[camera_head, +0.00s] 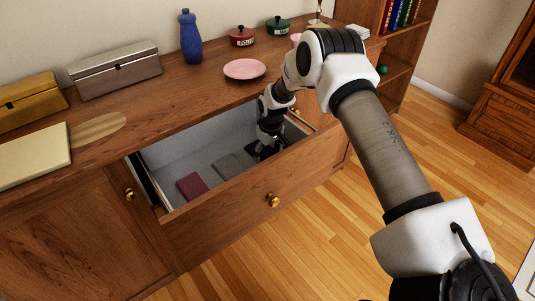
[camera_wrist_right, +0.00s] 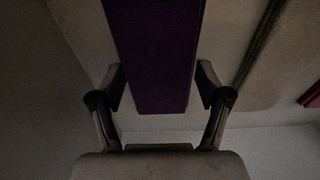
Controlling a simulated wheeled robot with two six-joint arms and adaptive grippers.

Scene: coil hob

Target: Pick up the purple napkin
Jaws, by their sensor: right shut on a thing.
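The purple napkin (camera_wrist_right: 155,55) shows in the right wrist view as a dark purple folded strip between the two fingers. My right gripper (camera_wrist_right: 160,88) is shut on it, with a finger at each side edge. In the head view my right gripper (camera_head: 262,153) reaches down into the open drawer at its right part. There the napkin is mostly hidden by the gripper and shadow. I cannot tell whether the napkin touches the drawer floor. My left gripper is in neither view.
The open drawer (camera_head: 237,188) also holds a maroon napkin (camera_head: 192,186) and a grey-brown napkin (camera_head: 228,166), left of my gripper. Its walls surround the gripper. On the cabinet top stand a pink plate (camera_head: 244,69), a blue bottle (camera_head: 190,38) and boxes.

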